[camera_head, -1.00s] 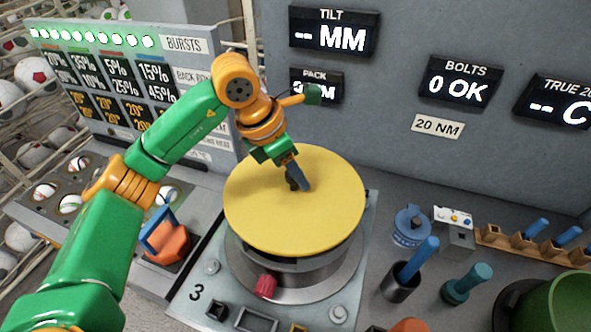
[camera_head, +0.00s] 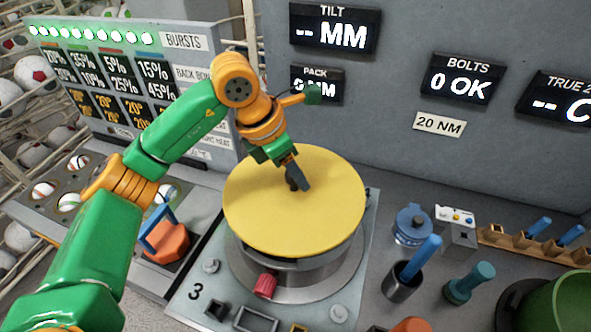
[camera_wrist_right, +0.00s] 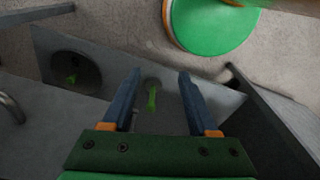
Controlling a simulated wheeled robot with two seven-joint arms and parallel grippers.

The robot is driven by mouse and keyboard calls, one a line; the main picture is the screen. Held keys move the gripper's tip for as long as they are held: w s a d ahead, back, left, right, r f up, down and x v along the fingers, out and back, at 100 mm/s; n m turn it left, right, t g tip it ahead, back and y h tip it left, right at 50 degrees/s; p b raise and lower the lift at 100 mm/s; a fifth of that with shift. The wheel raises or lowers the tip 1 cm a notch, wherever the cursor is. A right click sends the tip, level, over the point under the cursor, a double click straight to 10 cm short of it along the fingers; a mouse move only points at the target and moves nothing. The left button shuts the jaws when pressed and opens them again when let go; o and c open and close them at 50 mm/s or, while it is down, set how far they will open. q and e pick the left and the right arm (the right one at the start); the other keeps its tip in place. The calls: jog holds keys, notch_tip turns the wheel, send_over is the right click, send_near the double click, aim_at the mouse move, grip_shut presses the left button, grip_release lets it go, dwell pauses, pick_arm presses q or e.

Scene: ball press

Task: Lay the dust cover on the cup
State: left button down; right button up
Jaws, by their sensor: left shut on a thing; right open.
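The dust cover (camera_head: 318,220) is a flat yellow disc in the head view. It lies over the top of the round metal cup (camera_head: 300,272) and hides the cup's opening; I cannot tell if it rests fully on the rim. My left gripper (camera_head: 300,184) is over the middle of the cover, shut on its small dark knob (camera_head: 291,183). My right gripper (camera_wrist_right: 156,86) shows only in the right wrist view; its blue fingers are apart, with nothing between them.
A red knob (camera_head: 265,286) sits at the cup's front. An orange block with a blue handle (camera_head: 167,240) is left of it. A blue canister (camera_head: 411,226), a blue-handled tool (camera_head: 425,255) and a teal plunger (camera_head: 470,282) stand to the right. A display wall (camera_head: 420,150) rises behind.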

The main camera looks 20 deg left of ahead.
pick_arm(q)
jog(key=shift+f+b, duration=0.45)
jog(key=shift+f, duration=0.1)
jog(key=shift+c, duration=1.9)
grip_release()
jog(key=b+v, duration=0.1)
jog(key=v, duration=0.5)
jog(key=shift+s+a+b, duration=0.1)
jog(key=shift+b, duration=0.25)
jog(key=shift+s+a+r, duration=0.1)
jog(key=shift+s+r, duration=0.05)
jog(key=shift+r, duration=0.35)
jog(key=shift+f, duration=0.1)
